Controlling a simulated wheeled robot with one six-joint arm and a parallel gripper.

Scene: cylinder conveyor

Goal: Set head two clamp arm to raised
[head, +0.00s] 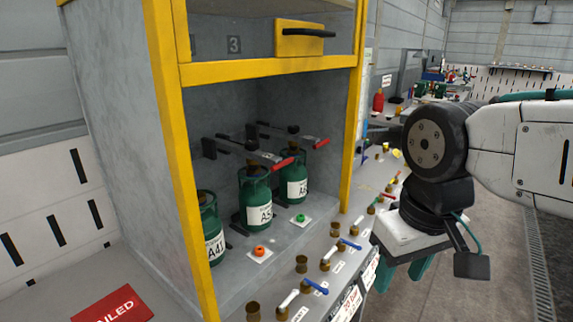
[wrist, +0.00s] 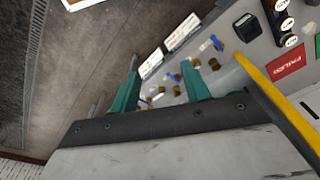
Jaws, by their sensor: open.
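Green gas cylinders stand in a row in the yellow-framed cabinet: a left one (head: 211,240), a middle one (head: 256,192) and a right one (head: 293,182). Two clamp arms with red handles show over the row. The nearer clamp arm (head: 284,162) reaches over the middle cylinder and lies about level. The farther clamp arm (head: 320,143) lies likewise over the right one. I cannot read which is head two. My gripper (head: 393,268) is open and empty, outside the cabinet to the right, pointing down beside the bench front. Its teal fingers show in the wrist view (wrist: 160,64).
The bench ledge carries several brass fittings, with blue-handled (head: 316,287) and white-handled valves (head: 290,299). An orange knob (head: 259,251) and a green knob (head: 300,218) sit before the cylinders. The yellow cabinet post (head: 353,120) stands between my arm and the clamps. A red card (head: 112,305) lies left.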

